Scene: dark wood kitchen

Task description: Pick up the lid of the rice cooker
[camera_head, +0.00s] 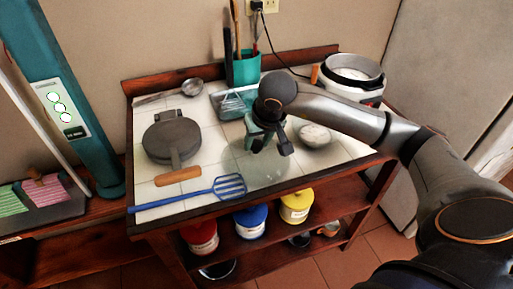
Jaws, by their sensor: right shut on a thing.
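The white rice cooker (372,96) with a dark rim stands at the back right of the tiled counter, and its top is uncovered. My right gripper (268,143) is in front and left of it, over the counter. It is shut on what looks like the see-through round lid (264,171), which shows faintly below the fingers. The gripper body hides the grip itself. My left gripper is not in view.
A white round dish (314,135) sits right of the gripper. A waffle iron (171,140), a blue slotted spatula (190,195) and a ladle (191,87) lie left. A teal utensil holder (246,68) and a glass tray (232,102) stand behind. Coloured tubs stand below.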

